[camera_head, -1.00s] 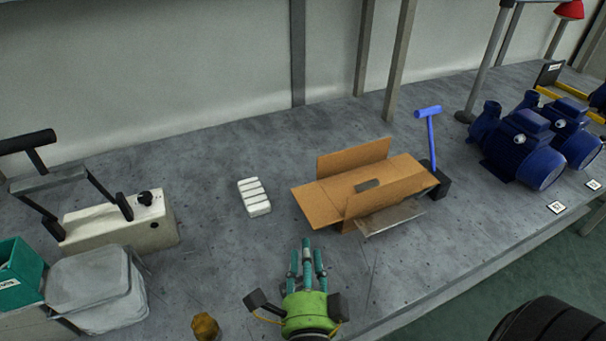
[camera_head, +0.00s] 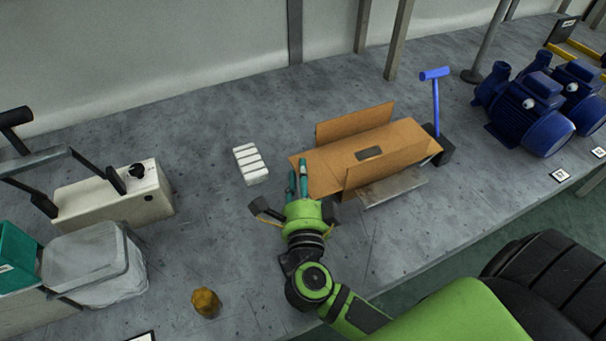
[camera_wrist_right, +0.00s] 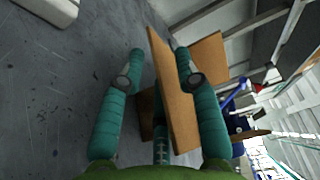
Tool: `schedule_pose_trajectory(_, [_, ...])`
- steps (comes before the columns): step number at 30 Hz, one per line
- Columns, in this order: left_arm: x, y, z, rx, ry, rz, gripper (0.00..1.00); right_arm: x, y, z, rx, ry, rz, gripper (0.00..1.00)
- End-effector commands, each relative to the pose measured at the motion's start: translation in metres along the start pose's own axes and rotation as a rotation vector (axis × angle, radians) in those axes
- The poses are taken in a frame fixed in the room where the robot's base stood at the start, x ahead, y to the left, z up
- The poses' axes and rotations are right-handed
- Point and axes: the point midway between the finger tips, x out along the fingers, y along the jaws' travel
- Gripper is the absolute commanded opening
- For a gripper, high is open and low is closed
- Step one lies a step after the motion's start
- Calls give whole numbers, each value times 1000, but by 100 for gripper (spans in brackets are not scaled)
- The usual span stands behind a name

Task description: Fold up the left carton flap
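The brown cardboard carton (camera_head: 405,142) sits on the grey bench, with its near and far long flaps standing up. Its left flap (camera_head: 297,160) sticks out to the left, partly hidden by my fingers. My right gripper (camera_head: 298,180), green with teal fingers, is at the carton's left end. In the right wrist view the gripper (camera_wrist_right: 160,62) has its fingers apart, with a cardboard panel (camera_wrist_right: 172,95) showing between them. I cannot tell whether they touch it. My left gripper is not in view.
White blocks (camera_head: 250,164) lie left of the carton. A blue-handled tool (camera_head: 435,105) stands at its right end, with blue pumps (camera_head: 530,112) beyond. A white sealer-like box (camera_head: 115,197), a clear bin (camera_head: 90,262) and a brass part (camera_head: 206,302) are at left. Bench between is clear.

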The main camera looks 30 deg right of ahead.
Motion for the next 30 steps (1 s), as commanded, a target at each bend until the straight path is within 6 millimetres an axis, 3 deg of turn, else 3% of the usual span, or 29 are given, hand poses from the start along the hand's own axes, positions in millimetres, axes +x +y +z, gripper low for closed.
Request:
schedule_pose_trajectory(5, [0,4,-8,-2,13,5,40,0,0,0,-1,0,0,33])
schedule_pose_trajectory(7, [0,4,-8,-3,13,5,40,0,0,0,-1,0,0,5])
schedule_pose_trajectory(8, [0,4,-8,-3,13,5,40,0,0,0,-1,0,0,0])
schedule_pose_trajectory(20, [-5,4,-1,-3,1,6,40,-1,-2,0,17,1,9,0])
schedule_pose_trajectory(30, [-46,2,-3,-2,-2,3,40,-1,-19,-1,185,3,80,0])
